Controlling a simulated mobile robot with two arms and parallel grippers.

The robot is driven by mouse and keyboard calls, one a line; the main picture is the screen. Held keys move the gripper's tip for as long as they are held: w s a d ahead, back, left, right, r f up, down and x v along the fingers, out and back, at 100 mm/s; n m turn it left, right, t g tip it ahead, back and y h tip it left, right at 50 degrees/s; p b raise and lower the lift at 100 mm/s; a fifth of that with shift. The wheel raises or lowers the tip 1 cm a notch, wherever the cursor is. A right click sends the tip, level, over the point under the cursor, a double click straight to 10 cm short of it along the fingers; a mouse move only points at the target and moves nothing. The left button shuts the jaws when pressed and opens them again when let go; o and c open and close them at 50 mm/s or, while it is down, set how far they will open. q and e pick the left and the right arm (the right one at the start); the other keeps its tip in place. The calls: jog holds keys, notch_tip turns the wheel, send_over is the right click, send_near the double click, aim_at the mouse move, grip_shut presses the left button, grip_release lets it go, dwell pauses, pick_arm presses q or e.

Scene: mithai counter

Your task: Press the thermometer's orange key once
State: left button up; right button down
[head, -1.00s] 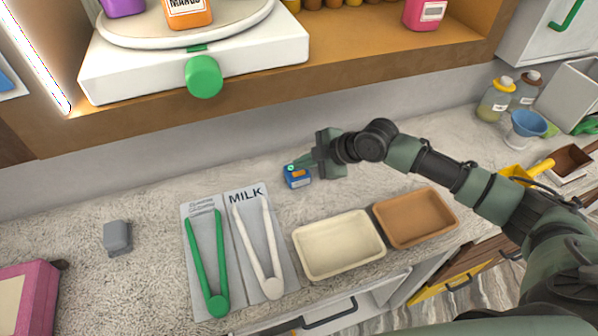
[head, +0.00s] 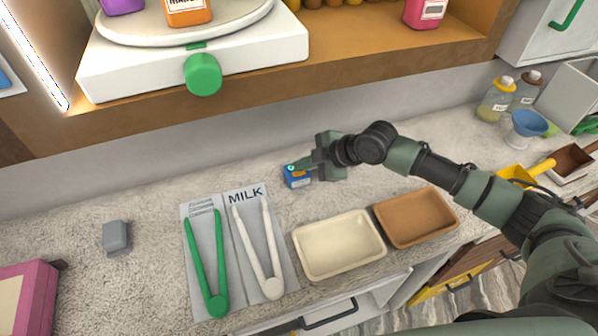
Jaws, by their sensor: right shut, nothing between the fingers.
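The thermometer (head: 297,179) is a small blue box standing on the counter near the back wall, left of my right gripper. My right gripper (head: 295,167) is shut and empty, with its fingertips at the top of the thermometer. The orange key is not clearly visible; the box is small and the fingers cover part of its top. I cannot tell whether the fingertips touch it. My left gripper is not in view.
A cream tray (head: 299,262) and a brown tray (head: 384,236) sit in front of my right arm. Green tongs (head: 194,248) and white tongs (head: 247,240) lie on a grey mat. A grey block (head: 117,237) is at left. A shelf with a white scale (head: 120,78) overhangs behind.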

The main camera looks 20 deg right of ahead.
aim_at(303, 174)
jog(key=shift+f, duration=0.45)
dwell(0.6)
jog(key=shift+r+p, duration=0.45)
jog(key=shift+r, duration=0.45)
notch_tip(303, 174, up, 5)
jog(key=p, duration=0.4)
dwell(0.6)
